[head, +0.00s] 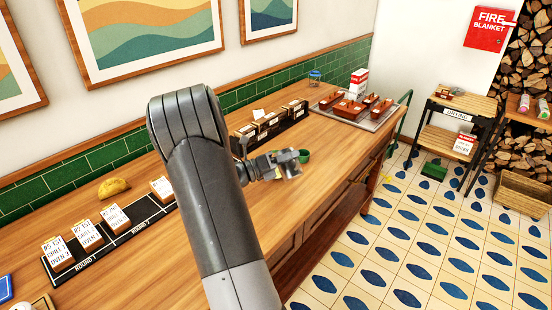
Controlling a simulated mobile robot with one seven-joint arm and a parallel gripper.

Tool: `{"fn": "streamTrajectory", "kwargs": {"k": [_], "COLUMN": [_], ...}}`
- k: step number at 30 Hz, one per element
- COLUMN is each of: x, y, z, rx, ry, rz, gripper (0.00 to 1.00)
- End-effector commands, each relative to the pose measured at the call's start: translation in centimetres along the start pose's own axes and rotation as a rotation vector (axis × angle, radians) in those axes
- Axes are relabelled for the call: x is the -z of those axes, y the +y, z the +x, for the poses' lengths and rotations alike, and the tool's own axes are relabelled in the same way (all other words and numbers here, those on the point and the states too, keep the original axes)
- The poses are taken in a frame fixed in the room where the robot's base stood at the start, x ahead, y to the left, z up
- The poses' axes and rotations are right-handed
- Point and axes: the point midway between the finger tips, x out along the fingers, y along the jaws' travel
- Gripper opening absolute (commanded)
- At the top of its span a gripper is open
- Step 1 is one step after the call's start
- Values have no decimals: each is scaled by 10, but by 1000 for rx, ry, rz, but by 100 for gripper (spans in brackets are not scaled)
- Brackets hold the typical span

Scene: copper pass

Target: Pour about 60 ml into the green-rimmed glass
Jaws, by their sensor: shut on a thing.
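My gripper (275,163) is over the middle of the long wooden counter, at the end of my arm. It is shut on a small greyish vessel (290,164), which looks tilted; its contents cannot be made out. A small green thing (305,155), probably the green-rimmed glass, shows just right of the vessel, partly hidden behind it. I cannot tell whether the two touch, or whether there is liquid in the glass.
A blue-rimmed glass (315,77) stands at the back of the counter (215,270). A tray (378,122) with brown blocks lies at the far end. Small labelled boxes stand on dark strips along the wall. A yellow curved thing (114,187) lies at left. The front right counter is clear.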

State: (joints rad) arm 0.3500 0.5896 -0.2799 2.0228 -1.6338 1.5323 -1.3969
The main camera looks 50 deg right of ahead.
Motion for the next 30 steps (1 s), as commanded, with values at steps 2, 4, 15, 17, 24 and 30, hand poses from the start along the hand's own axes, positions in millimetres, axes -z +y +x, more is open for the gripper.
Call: {"fn": "streamTrajectory", "kwargs": {"k": [2, 4, 15, 17, 24, 30], "x": [6, 10, 20, 20, 20, 20], "y": [2, 3, 5, 5, 5, 5], "z": [-1, -2, -2, -2, -2, -2], "rx": [0, 1, 1, 1, 1, 1], "ry": [9, 17, 35, 35, 35, 35], "rz": [48, 90, 183, 182, 181, 181], "gripper": [0, 0, 0, 0, 0, 0]}}
